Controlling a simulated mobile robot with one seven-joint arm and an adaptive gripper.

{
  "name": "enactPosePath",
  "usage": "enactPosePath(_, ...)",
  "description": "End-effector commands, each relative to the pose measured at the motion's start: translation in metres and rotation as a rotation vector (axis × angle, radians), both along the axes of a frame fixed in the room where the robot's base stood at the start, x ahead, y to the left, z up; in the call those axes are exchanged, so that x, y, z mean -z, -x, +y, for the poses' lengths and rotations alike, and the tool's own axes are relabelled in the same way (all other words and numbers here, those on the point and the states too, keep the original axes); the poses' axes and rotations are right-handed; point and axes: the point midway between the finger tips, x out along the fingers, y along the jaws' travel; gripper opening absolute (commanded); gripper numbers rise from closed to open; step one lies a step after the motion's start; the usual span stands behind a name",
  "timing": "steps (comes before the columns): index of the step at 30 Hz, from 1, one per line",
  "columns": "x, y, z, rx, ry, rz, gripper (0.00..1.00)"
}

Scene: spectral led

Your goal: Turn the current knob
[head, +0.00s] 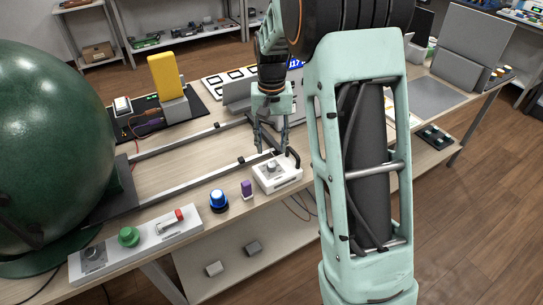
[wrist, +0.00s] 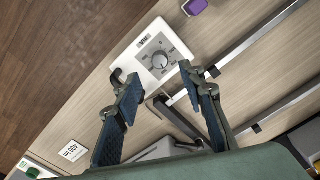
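The current knob (wrist: 160,60) is a round grey knob with a dial scale around it, on top of a white box (wrist: 140,44) with a small dark display. In the head view the white box (head: 284,181) sits near the table's front edge, with the knob (head: 270,166) partly hard to make out below my fingers. My gripper (head: 271,149) is open and points down above the box. In the wrist view its two fingertips (wrist: 159,74) are spread on either side of the knob's near side, with nothing between them. I cannot tell whether they touch the box.
A black cable arches at the box's side. A purple block (head: 246,188) and a blue beacon (head: 218,201) stand to its left. A panel (head: 150,240) with a green button and red switch lies further left. Metal rails (head: 190,138) cross the table beside a large green sphere (head: 45,140).

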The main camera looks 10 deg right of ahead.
Motion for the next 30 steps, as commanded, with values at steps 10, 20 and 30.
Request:
enactPosePath(10, -0.044, 0.0, 0.0, -0.001, 0.001, 0.0, 0.37)
enactPosePath(20, -0.046, 0.0, 0.0, -0.001, 0.001, 0.001, 0.37)
enactPosePath(30, -0.045, 0.0, 0.0, -0.001, 0.001, 0.001, 0.37)
